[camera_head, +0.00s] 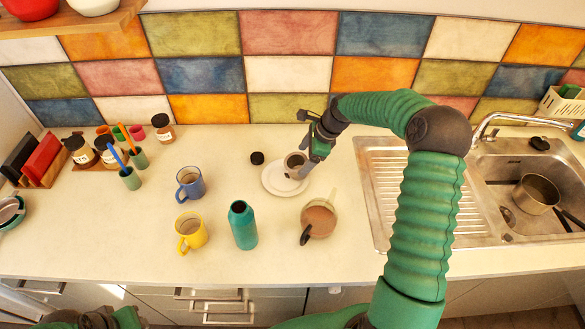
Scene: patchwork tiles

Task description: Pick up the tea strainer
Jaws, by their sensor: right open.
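A small round cup-like thing (295,161) with a grey rim and dark inside sits on a white plate (273,184) at the middle of the counter. It may be the tea strainer, but it is too small and partly covered to be sure. My right gripper (304,168) reaches down from the right over the plate. It is open, with its fingers at the right side of the round thing; I cannot tell whether they touch it. Only green and dark parts of my left arm (95,318) show at the bottom left edge, and its jaws cannot be made out.
The sink (520,170) is at right. Jars and racks fill the left.

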